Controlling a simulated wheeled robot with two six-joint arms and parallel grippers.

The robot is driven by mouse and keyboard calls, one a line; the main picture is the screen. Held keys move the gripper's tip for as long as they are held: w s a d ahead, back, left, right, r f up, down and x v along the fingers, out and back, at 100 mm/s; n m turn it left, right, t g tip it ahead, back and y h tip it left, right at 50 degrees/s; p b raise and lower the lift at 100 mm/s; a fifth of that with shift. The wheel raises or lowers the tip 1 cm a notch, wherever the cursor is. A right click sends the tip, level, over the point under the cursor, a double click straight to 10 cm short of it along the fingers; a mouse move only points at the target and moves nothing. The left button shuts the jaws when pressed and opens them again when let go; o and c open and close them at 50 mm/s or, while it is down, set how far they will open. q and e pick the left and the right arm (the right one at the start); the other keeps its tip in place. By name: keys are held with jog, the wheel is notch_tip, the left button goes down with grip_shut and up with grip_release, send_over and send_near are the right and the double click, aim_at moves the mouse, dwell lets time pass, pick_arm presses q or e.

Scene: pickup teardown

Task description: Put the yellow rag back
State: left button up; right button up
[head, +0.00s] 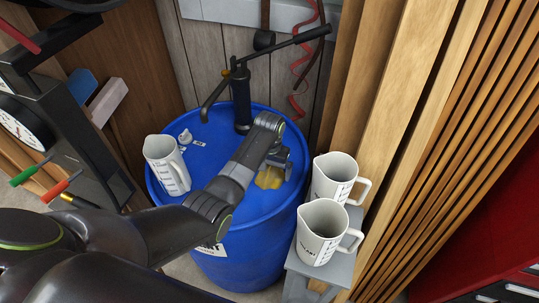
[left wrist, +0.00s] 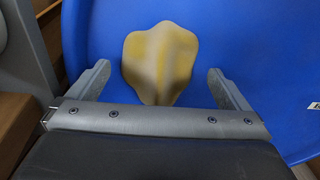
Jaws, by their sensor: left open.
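The yellow rag (head: 270,178) lies flat on top of the blue drum (head: 225,130), right of the middle. It is a pale yellow piece with an uneven outline. In the left wrist view the rag (left wrist: 160,62) lies ahead of and between the two fingers, with blue drum top (left wrist: 250,45) around it. My left gripper (head: 279,165) is over the drum at the rag and partly covers it in the head view. In the left wrist view the left gripper (left wrist: 162,85) is wide open and empty. My right gripper is not in view.
A hand pump (head: 241,95) stands at the drum's back. One white measuring jug (head: 167,165) is on the drum's left side. Two more jugs (head: 322,232) stand on a grey stand (head: 335,275) at right. Wooden slats (head: 430,130) rise on the right.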

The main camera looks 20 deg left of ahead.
aim_at(269, 171)
pick_arm(q)
notch_tip(269, 171, up, 10)
jog(key=b, duration=0.1)
jog(key=shift+r, duration=0.2)
dwell(0.5)
